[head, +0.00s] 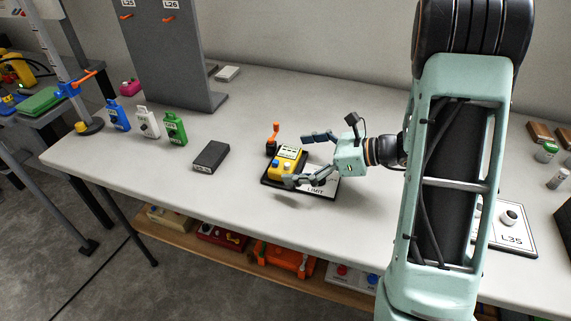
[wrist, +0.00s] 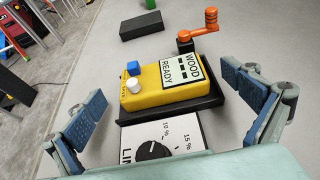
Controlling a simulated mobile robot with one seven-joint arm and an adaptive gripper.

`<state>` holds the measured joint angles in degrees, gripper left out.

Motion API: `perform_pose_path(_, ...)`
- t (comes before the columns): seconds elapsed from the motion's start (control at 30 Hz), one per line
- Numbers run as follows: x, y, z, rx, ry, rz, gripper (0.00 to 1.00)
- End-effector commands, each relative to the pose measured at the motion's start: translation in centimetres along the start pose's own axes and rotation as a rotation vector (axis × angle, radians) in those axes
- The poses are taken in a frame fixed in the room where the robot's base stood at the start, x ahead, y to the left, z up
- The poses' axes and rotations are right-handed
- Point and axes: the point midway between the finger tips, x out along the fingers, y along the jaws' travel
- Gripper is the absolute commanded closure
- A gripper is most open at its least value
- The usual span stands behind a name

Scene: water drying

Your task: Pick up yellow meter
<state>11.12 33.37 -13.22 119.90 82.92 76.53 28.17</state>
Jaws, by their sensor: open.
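The yellow meter (head: 287,163) lies on a black tray-like base on the grey-white bench. In the wrist view the yellow meter (wrist: 153,88) has a screen reading "WOOD READY", a blue button and a white button. My gripper (head: 311,159) is open, its two fingers spread at the right side of the meter in the head view. In the wrist view my gripper (wrist: 178,107) has one finger to the left and one to the right, with the meter ahead between them. No contact with the meter shows.
A white "LIMIT" panel with a black dial (wrist: 152,150) adjoins the meter. An orange crank handle (wrist: 204,28) stands close behind it. The bench front is clear.

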Motion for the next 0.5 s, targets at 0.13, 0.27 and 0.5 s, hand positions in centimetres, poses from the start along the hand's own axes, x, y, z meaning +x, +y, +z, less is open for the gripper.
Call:
perform_pose_path(0.13, 1.41, 0.09, -0.19, 0.002, 0.001, 0.001, 0.0)
perform_pose_path(0.27, 1.51, 0.04, -0.14, 0.002, 0.001, -0.001, 0.0)
perform_pose_path(0.5, 1.48, 0.04, -0.13, 0.002, 0.001, 0.0, 0.14)
